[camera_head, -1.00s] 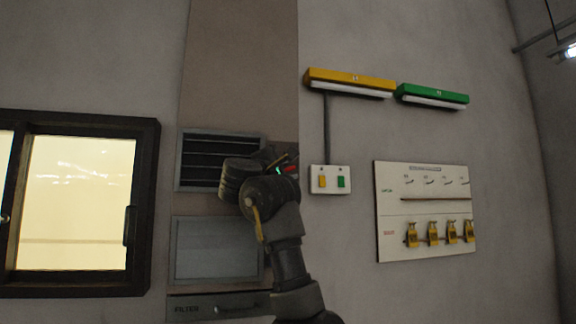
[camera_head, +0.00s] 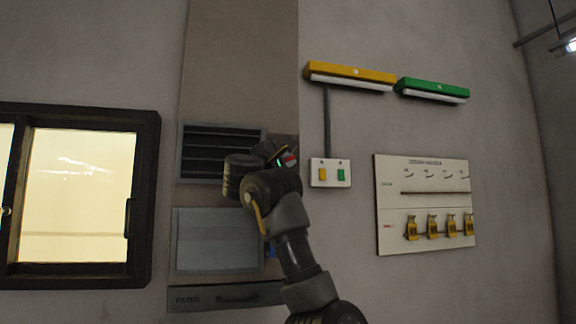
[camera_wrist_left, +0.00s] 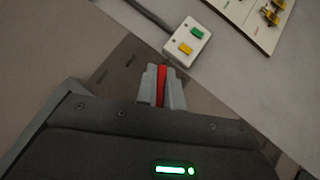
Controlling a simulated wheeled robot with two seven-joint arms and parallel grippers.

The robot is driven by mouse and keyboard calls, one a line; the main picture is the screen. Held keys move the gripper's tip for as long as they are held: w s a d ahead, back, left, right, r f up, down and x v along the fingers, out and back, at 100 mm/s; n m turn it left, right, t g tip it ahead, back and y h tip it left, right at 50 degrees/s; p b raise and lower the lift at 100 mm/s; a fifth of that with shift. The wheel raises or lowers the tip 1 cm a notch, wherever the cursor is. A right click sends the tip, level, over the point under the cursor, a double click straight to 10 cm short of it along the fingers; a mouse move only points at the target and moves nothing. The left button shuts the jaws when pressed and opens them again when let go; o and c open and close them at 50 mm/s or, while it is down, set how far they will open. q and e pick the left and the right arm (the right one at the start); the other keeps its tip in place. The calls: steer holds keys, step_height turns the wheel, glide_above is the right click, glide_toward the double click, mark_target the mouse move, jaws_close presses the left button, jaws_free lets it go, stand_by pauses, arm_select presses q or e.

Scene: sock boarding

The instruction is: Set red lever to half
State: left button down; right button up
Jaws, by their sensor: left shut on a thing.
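The red lever (camera_wrist_left: 161,86) stands between the two grey fingers of my left gripper (camera_wrist_left: 160,88) in the left wrist view. The fingers are shut on it, one on each side. My own wrist hides most of the lever's mounting. Scale marks near the lever are too small to read. My right gripper is not in view.
Right of the lever is a white switch plate (camera_head: 331,183) with a yellow and a green switch. A board (camera_head: 424,205) with yellow padlocks hangs farther right. A louvred vent (camera_head: 200,150) is left, a dark-framed window (camera_head: 146,210) farther left.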

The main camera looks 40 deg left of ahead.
arm_select(q)
steer(key=n+y+b, duration=0.1)
steer(key=n+t+y+b, duration=0.1)
steer(key=n+b, duration=0.1)
steer(key=n+y+b, duration=0.1)
steer(key=n+b, duration=0.1)
steer(key=shift+s+a+r+t+y, duration=0.2)
steer(key=shift+s+r+t+y, duration=0.1)
steer(key=shift+s+r+y, duration=0.1)
steer(key=shift+s+a+r+n+y+b, duration=0.1)
steer(key=shift+r+n+y+b, duration=0.1)
steer(key=shift+n+y+b, duration=0.35)
steer(key=shift+s+a+r+n+y+b, duration=0.15)
steer(key=shift+n+y+b, duration=0.15)
steer(key=shift+n+y, duration=0.25)
steer(key=shift+w+d+r, duration=0.1)
steer(key=c, duration=1.5)
jaws_free()
